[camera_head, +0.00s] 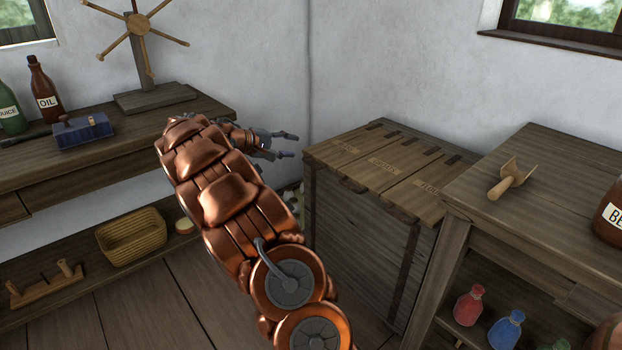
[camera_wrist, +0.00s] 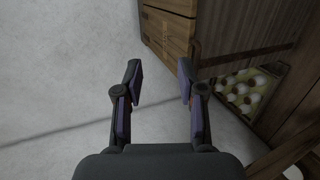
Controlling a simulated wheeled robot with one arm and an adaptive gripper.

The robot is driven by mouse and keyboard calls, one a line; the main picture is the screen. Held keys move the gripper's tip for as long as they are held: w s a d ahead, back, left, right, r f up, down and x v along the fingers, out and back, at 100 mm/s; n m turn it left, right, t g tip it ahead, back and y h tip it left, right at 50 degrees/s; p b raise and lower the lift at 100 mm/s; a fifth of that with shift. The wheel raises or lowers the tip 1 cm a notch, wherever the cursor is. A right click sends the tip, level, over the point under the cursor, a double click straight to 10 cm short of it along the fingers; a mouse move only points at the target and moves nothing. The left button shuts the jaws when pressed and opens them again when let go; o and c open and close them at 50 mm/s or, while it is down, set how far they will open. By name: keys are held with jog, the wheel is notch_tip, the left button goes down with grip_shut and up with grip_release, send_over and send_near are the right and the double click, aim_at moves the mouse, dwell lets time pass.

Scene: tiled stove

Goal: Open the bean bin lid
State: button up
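A wooden bin (camera_head: 356,215) stands in the corner with three labelled lids side by side on top, all lying flat. The left lid (camera_head: 345,147), middle lid (camera_head: 384,167) and right lid (camera_head: 426,188) have lettering too small to read surely, so I cannot tell which is the bean lid. My gripper (camera_head: 287,145) is open and empty, left of the bin and apart from it, near the wall. In the wrist view my gripper (camera_wrist: 158,82) shows its two fingers spread, with a lid (camera_wrist: 166,30) of the bin beyond them at the upper right.
A counter (camera_head: 560,170) with a wooden scoop (camera_head: 512,178) stands right of the bin. A shelf table (camera_head: 110,140) on the left bears bottles and a wheel stand. Pale round things (camera_wrist: 245,90) sit low beside the bin. Walls close the corner behind.

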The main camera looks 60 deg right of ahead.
jog(key=h+b, duration=0.2)
jog(key=b, duration=0.5)
send_near(310, 164)
jog(key=s+d, duration=0.1)
jog(key=d, duration=0.1)
jog(key=shift+n+t, duration=0.3)
jog(key=shift+t, duration=0.1)
jog(key=x, duration=0.2)
jog(key=b+x, duration=0.1)
jog(key=x, duration=0.2)
jog(key=b+x, duration=0.1)
jog(key=x, duration=0.2)
jog(key=shift+d+f, duration=0.2)
jog(key=shift+f, duration=0.15)
grip_shut()
